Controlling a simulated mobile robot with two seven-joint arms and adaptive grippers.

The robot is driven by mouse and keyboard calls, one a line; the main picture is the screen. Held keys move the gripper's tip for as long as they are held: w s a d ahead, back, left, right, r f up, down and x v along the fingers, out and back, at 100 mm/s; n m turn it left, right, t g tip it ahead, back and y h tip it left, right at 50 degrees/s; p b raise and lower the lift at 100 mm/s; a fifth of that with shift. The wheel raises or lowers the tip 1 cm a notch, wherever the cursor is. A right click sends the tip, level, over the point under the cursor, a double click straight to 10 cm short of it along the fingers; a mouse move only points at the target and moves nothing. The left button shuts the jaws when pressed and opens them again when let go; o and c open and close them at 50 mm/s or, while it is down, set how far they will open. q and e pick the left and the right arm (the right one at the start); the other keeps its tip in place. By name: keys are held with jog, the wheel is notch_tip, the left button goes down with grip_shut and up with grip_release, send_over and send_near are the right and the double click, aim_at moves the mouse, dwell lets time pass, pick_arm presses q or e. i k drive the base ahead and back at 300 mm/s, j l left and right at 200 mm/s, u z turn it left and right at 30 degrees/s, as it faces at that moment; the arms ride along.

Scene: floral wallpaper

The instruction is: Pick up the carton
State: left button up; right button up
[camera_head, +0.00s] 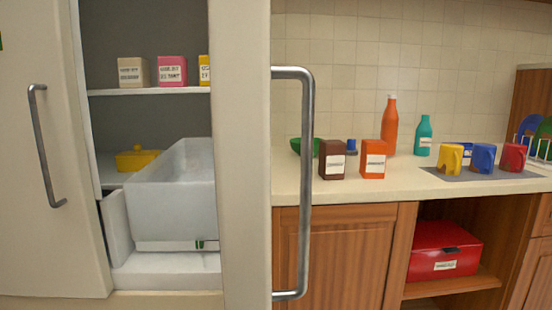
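Several carton-like boxes are in the head view, and I cannot tell which one is the carton. A brown box (332,160) and an orange box (373,159) stand upright side by side on the counter. A beige box (132,72), a pink box (171,71) and a partly hidden yellow box (204,69) stand on the upper shelf of the open white cabinet. All have white labels too small to read. Neither of my grippers is in view.
A door edge with a long metal handle (304,185) stands between cabinet and counter. A pale bin (172,190) sits low in the cabinet. Behind the boxes are an orange bottle (390,128) and a teal bottle (424,136); mugs (483,158) stand right on a grey mat.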

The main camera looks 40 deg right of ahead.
aim_at(332, 153)
jog(key=l+u, duration=0.35)
jog(key=l, duration=0.15)
jog(key=k+l+u, duration=0.15)
jog(key=l+u, duration=0.25)
jog(key=k+l+u, duration=0.1)
jog(key=l, duration=0.25)
jog(key=k+l, duration=0.15)
jog(key=l, duration=0.25)
jog(key=k+l+u, duration=0.15)
jog(key=l, duration=0.2)
